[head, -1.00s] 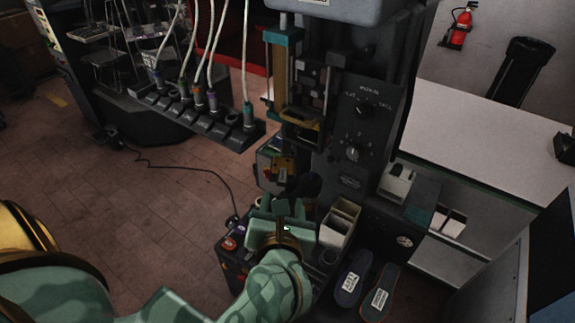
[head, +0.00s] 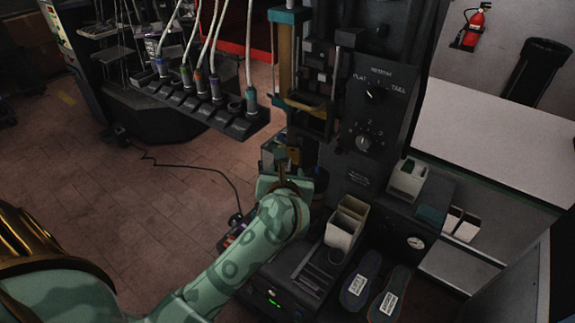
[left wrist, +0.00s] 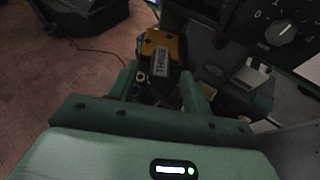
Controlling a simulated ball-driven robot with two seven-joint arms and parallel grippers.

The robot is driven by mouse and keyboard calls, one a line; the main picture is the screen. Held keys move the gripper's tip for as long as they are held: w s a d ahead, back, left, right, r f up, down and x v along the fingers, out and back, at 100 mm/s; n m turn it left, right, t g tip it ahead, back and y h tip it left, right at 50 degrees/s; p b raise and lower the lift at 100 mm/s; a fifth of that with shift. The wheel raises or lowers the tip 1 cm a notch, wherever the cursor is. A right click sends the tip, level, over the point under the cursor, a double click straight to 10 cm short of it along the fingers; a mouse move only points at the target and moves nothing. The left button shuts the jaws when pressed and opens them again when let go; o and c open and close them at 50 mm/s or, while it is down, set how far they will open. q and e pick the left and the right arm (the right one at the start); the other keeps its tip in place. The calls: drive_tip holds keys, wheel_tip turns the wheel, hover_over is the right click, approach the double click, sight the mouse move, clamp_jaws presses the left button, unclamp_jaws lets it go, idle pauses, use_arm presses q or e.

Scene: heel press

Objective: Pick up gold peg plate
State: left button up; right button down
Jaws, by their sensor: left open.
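The gold peg plate (left wrist: 163,45) shows in the left wrist view, just beyond the fingertips. My left gripper (left wrist: 160,78) is open, with one finger on each side of the label's line; the plate is not clamped. In the head view my left gripper (head: 281,155) is at the front of the press, below its column, and its hand hides most of the plate there. Whether the fingers touch anything cannot be told. My right gripper is not in view.
The dark press panel with knobs (head: 363,142) stands right of the gripper. A beige divided bin (head: 345,222) and two shoe soles (head: 360,280) lie in front. Open floor (head: 180,195) lies left of the press.

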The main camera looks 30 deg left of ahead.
use_arm(q)
drive_tip(key=shift+x, duration=0.75)
drive_tip(key=shift+w+a+f, duration=0.1)
drive_tip(key=shift+w+a, duration=0.05)
drive_tip(key=shift+w, duration=0.1)
drive_tip(key=shift+s, duration=0.1)
drive_tip(key=c, duration=0.3)
clamp_jaws()
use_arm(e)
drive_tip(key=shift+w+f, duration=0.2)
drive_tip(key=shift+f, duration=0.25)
